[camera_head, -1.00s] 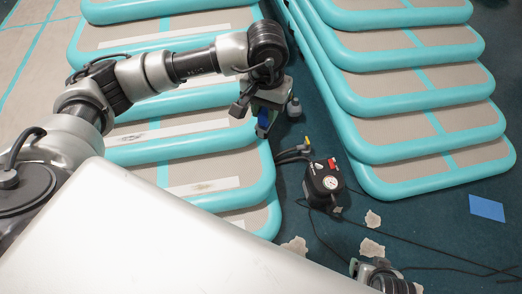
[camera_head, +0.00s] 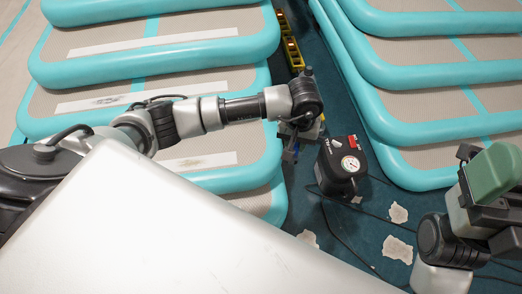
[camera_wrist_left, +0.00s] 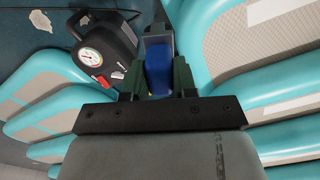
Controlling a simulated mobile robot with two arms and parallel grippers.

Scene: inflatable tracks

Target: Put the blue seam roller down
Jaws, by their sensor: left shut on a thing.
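The blue seam roller (camera_wrist_left: 158,68) is held between the dark green fingers of my left gripper (camera_wrist_left: 157,80) in the left wrist view. Only its blue part shows clearly; the rest is hidden by the fingers or too dark to tell. In the head view, my left gripper (camera_head: 291,148) hangs at the ends of the left stack of mats, just left of the black pump, with a bit of blue at it. My right arm is at the lower right, with a green part (camera_head: 493,172) at its end; its fingertips cannot be made out.
A black pump with a white gauge (camera_head: 342,165) stands on the dark green floor, with hoses and cables around it. Teal-edged mats (camera_head: 228,112) are stacked left and right (camera_head: 410,140). A yellow tool (camera_head: 291,52) lies in the gap between. Pale scraps (camera_head: 397,248) lie in front.

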